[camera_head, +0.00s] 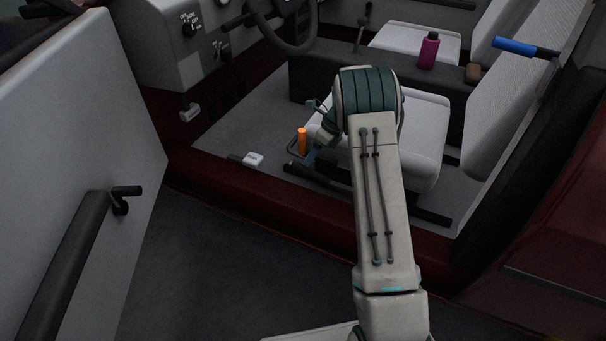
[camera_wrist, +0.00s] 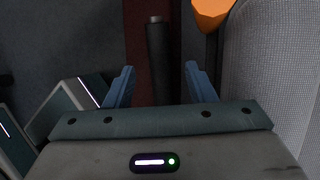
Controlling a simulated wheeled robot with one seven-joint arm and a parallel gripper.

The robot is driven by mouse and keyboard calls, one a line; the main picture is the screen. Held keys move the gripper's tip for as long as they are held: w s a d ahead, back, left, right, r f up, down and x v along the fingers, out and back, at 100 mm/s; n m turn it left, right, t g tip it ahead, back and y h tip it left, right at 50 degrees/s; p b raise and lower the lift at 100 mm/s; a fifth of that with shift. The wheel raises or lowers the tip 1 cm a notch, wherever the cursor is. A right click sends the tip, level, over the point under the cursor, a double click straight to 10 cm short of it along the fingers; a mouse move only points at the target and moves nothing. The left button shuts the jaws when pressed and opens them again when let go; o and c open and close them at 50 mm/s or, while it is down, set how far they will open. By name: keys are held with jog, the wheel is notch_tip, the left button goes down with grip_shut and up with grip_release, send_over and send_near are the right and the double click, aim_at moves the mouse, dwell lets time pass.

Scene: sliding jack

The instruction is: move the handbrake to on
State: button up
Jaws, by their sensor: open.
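The handbrake (camera_wrist: 158,48) looks to be the dark lever with a grey tip; in the wrist view it lies between my two blue fingers. In the head view it seems to be the dark bar (camera_head: 318,179) low beside the seat, near the door sill. My gripper (camera_wrist: 159,70) is open, with a finger on each side of the lever and gaps visible on both sides. I cannot tell how far above it the fingers are.
The light seat (camera_head: 425,140) is just right. A white block (camera_head: 253,160) lies on the floor left. The open door (camera_head: 75,130) stands farther left.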

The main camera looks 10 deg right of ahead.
aim_at(305, 167)
jog(key=b+x, duration=0.2)
jog(key=x, duration=0.5)
jog(key=shift+f, duration=0.1)
